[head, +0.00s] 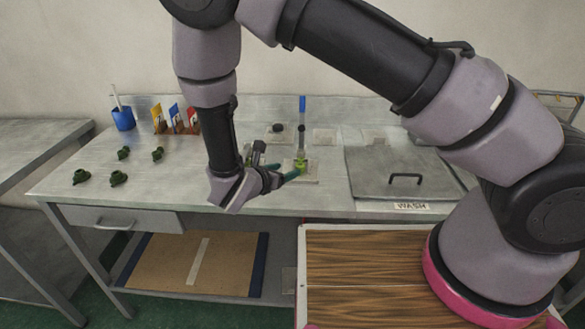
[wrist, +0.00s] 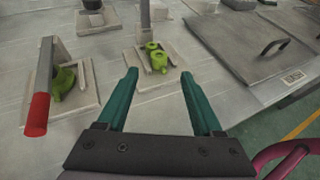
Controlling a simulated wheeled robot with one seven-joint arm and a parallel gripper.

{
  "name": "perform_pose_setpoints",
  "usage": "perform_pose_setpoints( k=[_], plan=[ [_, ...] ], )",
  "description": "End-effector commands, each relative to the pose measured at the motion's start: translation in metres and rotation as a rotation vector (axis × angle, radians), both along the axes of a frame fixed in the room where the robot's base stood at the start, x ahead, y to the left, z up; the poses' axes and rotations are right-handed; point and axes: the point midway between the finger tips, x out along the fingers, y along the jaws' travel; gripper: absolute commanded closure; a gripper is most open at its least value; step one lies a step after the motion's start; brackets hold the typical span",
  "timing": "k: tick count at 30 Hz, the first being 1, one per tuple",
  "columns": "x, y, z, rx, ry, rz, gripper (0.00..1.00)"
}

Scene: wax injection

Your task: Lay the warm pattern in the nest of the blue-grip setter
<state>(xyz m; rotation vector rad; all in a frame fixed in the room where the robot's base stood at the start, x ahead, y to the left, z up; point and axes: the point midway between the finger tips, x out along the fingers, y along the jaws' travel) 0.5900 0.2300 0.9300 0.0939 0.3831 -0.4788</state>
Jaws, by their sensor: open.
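The setter with the blue grip (head: 302,104) stands upright near the middle of the bench in the head view. Its pale plate (wrist: 146,83) shows in the wrist view, with the grip cut off above. A bright yellow-green pattern (wrist: 156,58) lies on that plate by the foot of the post, and it also shows in the head view (head: 300,163). I cannot tell whether it sits fully in the nest. My gripper (wrist: 160,76) is open and empty, its teal fingers apart just in front of the pattern. No finger visibly touches it.
A red-grip setter (wrist: 40,112) with a green pattern (wrist: 63,82) stands to the left in the wrist view. A lidded wash tank (head: 400,172) is to the right. Several dark green patterns (head: 118,178), a blue cup (head: 123,119) and coloured cards (head: 174,116) are at the left.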

Motion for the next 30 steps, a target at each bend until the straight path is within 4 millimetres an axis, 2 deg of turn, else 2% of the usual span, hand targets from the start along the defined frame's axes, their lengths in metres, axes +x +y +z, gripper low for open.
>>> perform_pose_setpoints(
  k=[3,7,13,16,20,23,26,30],
  plan=[
    [-0.014,0.008,0.007,0.001,0.000,0.003,0.32],
    [-0.022,0.012,0.010,0.000,0.000,0.001,0.32],
    [-0.023,0.011,0.013,0.006,0.000,-0.009,0.32],
    [-0.016,0.001,0.026,0.054,0.000,-0.076,0.32],
    [-0.001,-0.035,0.066,0.210,-0.001,-0.293,0.32],
    [0.007,-0.074,0.104,0.379,-0.010,-0.524,0.32],
    [0.007,-0.113,0.140,0.555,-0.030,-0.754,0.32],
    [-0.001,-0.161,0.186,0.805,-0.071,-1.061,0.32]
  ],
)
